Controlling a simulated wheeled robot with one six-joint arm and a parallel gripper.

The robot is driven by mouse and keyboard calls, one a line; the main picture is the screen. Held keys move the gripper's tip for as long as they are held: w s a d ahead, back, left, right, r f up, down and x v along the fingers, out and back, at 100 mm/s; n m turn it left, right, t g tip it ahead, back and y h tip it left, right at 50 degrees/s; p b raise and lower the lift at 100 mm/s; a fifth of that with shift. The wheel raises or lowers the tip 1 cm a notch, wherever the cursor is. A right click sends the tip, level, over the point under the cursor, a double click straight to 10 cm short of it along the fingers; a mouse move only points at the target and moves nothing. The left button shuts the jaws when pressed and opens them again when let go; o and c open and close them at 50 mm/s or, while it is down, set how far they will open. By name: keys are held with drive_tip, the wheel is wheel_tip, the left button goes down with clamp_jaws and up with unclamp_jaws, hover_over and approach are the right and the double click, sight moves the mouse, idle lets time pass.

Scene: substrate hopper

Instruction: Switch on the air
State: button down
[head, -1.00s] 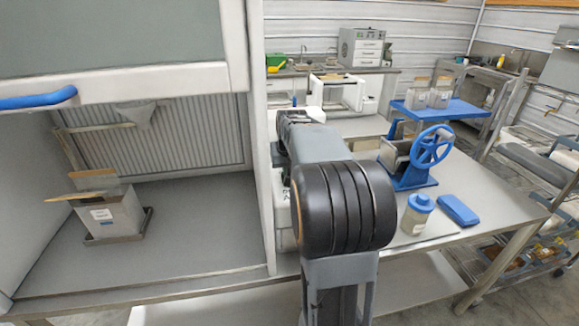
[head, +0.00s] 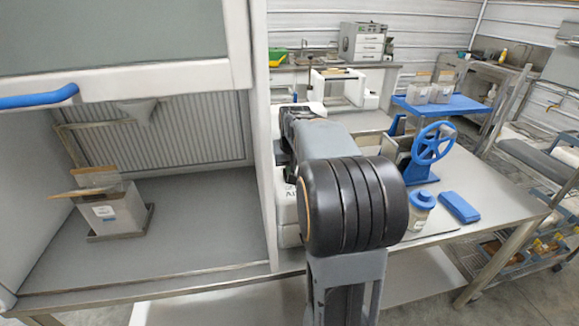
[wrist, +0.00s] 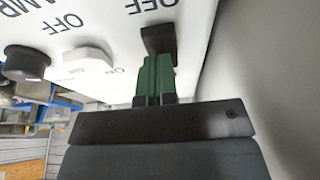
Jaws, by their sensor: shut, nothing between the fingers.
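In the wrist view a white panel (wrist: 112,18) carries upside-down labels, with OFF more than once and part of LAMP. A round black knob (wrist: 28,63) is at the left and a white switch (wrist: 88,54) is beside it. My gripper (wrist: 154,62) has its green fingers shut together and empty, close to the panel. A dark block (wrist: 158,39) is at the fingertips. I cannot tell whether it is a switch or part of the fingers. No full air label is readable. In the head view my arm hides the gripper and most of a white box (head: 288,215) with partly hidden lettering.
A hood with a blue handle (head: 38,96) stands at the left, holding an open box (head: 112,215) on a tray. A blue-lidded jar (head: 420,212), a blue case (head: 459,207) and a blue handwheel (head: 432,144) are on the bench right of my arm.

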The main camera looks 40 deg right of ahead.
drive_tip(key=p+v, duration=0.1)
drive_tip(key=v, duration=1.3)
drive_tip(key=shift+s+a+p, duration=0.2)
drive_tip(key=shift+s+p, duration=0.2)
drive_tip(key=shift+f, duration=0.15)
